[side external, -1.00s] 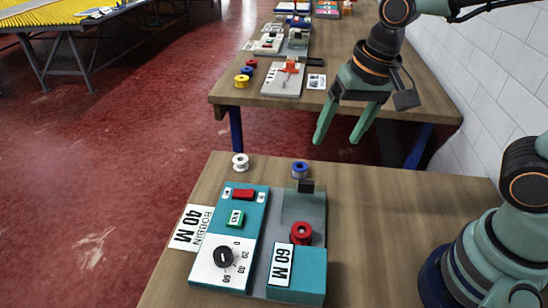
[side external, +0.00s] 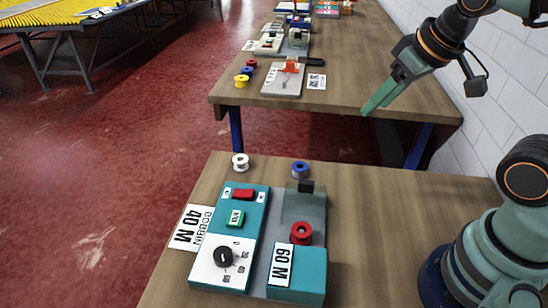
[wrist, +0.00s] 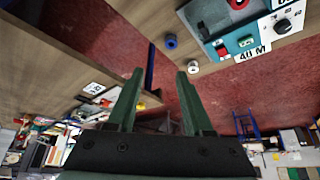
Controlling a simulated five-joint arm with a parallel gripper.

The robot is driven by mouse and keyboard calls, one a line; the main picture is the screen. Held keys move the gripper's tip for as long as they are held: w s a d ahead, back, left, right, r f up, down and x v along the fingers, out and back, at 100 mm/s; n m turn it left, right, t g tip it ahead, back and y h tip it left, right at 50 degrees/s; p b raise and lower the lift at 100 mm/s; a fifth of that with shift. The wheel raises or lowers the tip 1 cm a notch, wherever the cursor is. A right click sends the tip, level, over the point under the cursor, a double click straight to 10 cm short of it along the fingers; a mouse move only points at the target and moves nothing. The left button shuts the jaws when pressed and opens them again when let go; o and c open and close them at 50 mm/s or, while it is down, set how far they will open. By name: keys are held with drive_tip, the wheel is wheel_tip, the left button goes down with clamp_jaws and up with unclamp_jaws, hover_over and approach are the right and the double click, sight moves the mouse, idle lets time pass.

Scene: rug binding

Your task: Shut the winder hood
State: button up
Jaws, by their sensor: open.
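My gripper (side external: 374,105) is open and empty, high above and beyond the winder, tilted down-left. In the wrist view my fingers (wrist: 160,75) are apart with nothing between them. Part of the winder (wrist: 222,45) shows upside down at top right; the hood is not clear there.
A white bobbin (side external: 240,162) and a blue bobbin (side external: 300,170) stand behind the winder. A "40 M" card (side external: 190,228) lies at its left. A second table (side external: 350,92) holds other small devices. A white block wall (side external: 490,80) runs along the right.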

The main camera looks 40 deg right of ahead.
drive_tip(key=w+a+f+n+g, duration=0.2)
drive_tip(key=w+a+n+g, duration=0.1)
drive_tip(key=w+a+n, duration=0.15)
drive_tip(key=n+g, duration=0.3)
drive_tip(key=n, duration=0.2)
hover_over(306, 182)
wheel_tip(306, 182, down, 4)
drive_tip(key=shift+m, duration=0.25)
wheel_tip(306, 182, down, 12)
drive_tip(key=shift+r, duration=0.1)
clamp_jaws()
idle(1.0)
